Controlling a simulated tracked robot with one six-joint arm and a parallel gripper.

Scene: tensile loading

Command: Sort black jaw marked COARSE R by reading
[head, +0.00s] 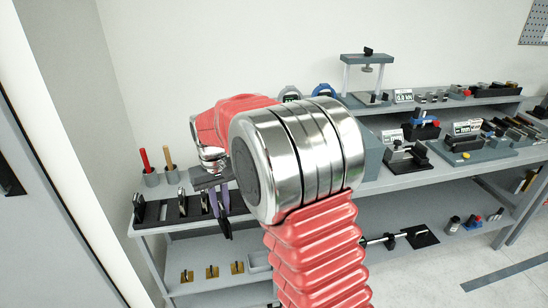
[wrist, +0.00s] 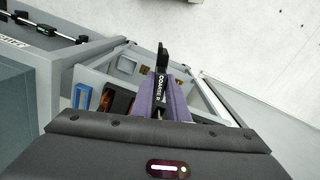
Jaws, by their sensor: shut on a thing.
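The black jaw marked COARSE R (wrist: 162,62) is between the purple fingers of my gripper (wrist: 160,98) in the wrist view. Its white lettering runs along its length and its dark end sticks out past the fingertips. My gripper is shut on it. In the head view my gripper (head: 221,214) hangs at the left end of the bench, by the dark slotted holder (head: 162,214). The held jaw is hard to make out there, and my arm hides part of the bench.
Several brass pieces (head: 212,271) lie on the lower shelf (head: 195,288). A small press (head: 368,75) and several tools stand on the upper shelf (head: 440,104). The floor (head: 470,265) at right is mostly clear.

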